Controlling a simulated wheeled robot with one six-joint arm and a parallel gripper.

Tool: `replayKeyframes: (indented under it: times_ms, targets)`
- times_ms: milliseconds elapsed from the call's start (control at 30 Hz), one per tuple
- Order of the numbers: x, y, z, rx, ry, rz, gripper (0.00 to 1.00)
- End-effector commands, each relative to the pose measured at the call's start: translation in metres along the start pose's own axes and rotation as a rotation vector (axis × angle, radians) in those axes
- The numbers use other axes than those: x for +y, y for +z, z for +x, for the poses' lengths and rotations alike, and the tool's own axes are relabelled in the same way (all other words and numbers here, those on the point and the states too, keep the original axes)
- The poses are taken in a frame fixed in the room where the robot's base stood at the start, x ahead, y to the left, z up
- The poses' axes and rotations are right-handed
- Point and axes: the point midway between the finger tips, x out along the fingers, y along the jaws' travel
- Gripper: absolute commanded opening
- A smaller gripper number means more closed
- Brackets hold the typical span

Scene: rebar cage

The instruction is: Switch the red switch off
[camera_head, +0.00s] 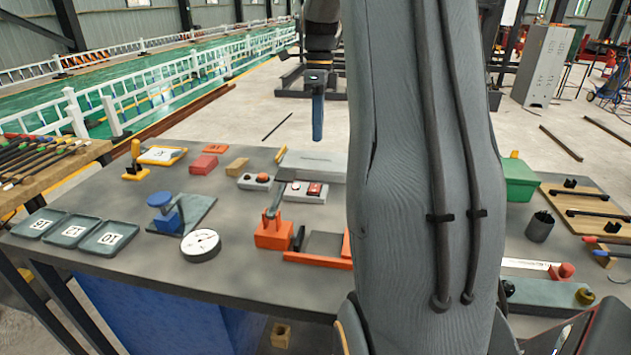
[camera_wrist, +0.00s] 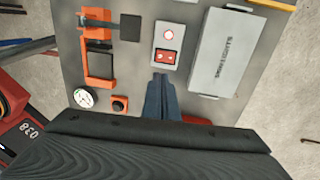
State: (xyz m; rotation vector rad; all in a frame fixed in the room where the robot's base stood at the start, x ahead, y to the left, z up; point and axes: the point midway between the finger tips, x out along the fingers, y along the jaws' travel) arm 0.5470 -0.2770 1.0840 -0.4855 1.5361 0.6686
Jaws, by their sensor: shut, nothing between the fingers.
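My gripper (camera_head: 317,137) is shut and empty, pointing down in the air above the table. In the wrist view my gripper (camera_wrist: 161,77) has its tips just below the red switch in the picture. I cannot tell how far above it they are. Which way the rocker is tipped is too small to tell.
A grey labelled box (camera_wrist: 221,55) stands right beside the switch box. An orange clamp-like device (camera_head: 273,234), a round white gauge (camera_head: 201,245) and a box with an orange button (camera_head: 255,183) are nearby. My arm hides the table's right middle.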

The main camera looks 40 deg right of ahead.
Motion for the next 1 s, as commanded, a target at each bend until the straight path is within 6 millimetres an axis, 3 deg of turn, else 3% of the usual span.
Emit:
replayKeyframes:
  times_ms: [267,433,1000]
  targets:
    - [0.0,0.0,0.0,0.0,0.0,0.0,0.0]
    - [0.001,0.0,0.01,0.001,0.002,-0.001,0.0]
    - [0.002,-0.001,0.112,0.001,0.004,-0.001,0.0]
